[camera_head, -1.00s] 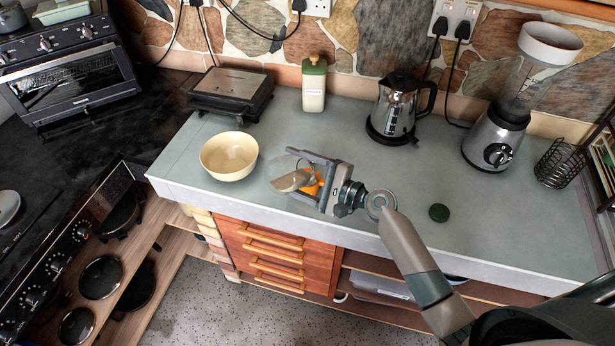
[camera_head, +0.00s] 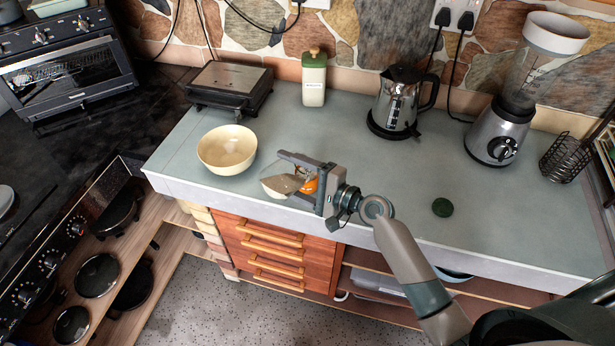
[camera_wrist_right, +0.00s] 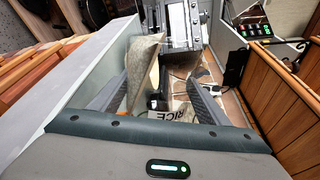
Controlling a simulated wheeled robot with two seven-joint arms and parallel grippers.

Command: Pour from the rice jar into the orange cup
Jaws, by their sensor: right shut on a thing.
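My right gripper (camera_head: 292,178) is shut on the clear rice jar (camera_head: 270,187) over the front part of the counter. The jar is tilted well over, with pale rice inside, its end toward the left. In the right wrist view, the dark "RICE" lettering of the jar (camera_wrist_right: 172,115) shows between the fingers (camera_wrist_right: 160,95). The orange cup (camera_head: 309,186) is partly hidden behind the jar and gripper, so only an orange patch shows. I cannot tell whether rice is falling or whether the jar touches the cup. My left gripper is not in view.
A cream bowl (camera_head: 227,150) stands left of the jar. A dark green lid (camera_head: 442,207) lies on the counter at the right. A kettle (camera_head: 400,103), a labelled bottle (camera_head: 314,78), a grill (camera_head: 229,88) and a blender (camera_head: 500,130) stand behind. The middle of the counter (camera_head: 340,130) is clear.

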